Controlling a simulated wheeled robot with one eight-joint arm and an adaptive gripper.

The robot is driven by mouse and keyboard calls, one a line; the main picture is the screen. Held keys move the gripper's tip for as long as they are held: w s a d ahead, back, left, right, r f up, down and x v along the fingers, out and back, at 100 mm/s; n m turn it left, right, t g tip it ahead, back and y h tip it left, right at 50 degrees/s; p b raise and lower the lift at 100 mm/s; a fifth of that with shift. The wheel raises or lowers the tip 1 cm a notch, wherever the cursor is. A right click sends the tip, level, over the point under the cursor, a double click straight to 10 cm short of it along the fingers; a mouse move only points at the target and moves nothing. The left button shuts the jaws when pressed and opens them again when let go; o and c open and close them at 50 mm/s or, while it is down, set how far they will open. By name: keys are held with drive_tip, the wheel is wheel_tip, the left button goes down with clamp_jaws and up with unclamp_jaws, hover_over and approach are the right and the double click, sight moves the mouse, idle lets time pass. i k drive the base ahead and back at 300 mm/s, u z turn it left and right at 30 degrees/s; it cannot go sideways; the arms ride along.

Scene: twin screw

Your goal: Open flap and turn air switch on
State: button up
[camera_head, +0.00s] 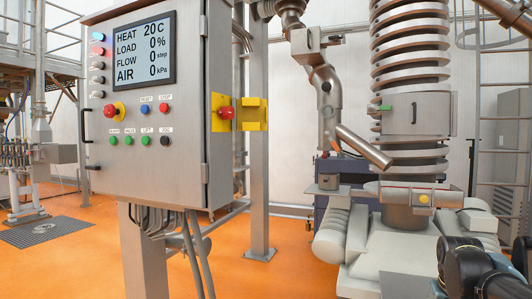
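A grey panel (413,115) with a small dark handle sits on the ribbed column at the right and looks closed. I cannot tell whether it is the flap. I cannot tell whether this is the air switch. The cabinet display (132,48) reads HEAT 20 C, LOAD 0 %, FLOW 0 step and AIR 0 kPa. My gripper is not in view; dark links of my arm show at bottom right.
The grey control cabinet (185,150) on a post fills the left, with several buttons and a red emergency knob (108,111). A slanted metal pipe (362,146) and a pale machine base (385,255) stand right. Orange floor (285,275) is open between them.

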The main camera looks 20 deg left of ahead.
sight(226, 112)
drive_tip(key=u, duration=1.9)
drive_tip(key=k, duration=0.8)
drive_tip(key=z, duration=0.65)
